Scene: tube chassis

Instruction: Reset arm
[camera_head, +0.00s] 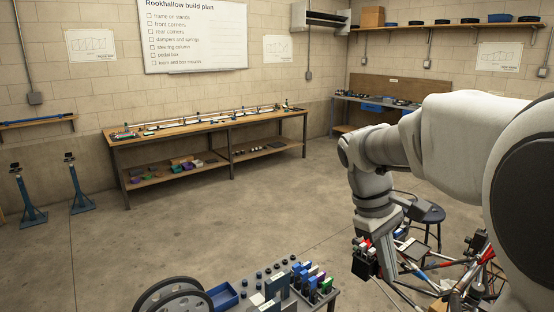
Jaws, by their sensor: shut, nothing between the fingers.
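My arm comes in from the right side of the head view and bends down at the elbow. My gripper (365,262) points down at the lower right, dark with red parts near its tip. It is shut and empty. It hangs in the picture just right of the small parts table and left of a tube chassis (470,268) with red and blue tubes. The distance between the gripper and the chassis cannot be told.
A small table (328,297) holds several coloured blocks and a blue bin (222,296). A wheel (172,298) is at the bottom. A dark stool (428,214) stands behind my arm. A long workbench (215,125) lines the far wall. Two blue stands (28,205) are at left. The middle floor is clear.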

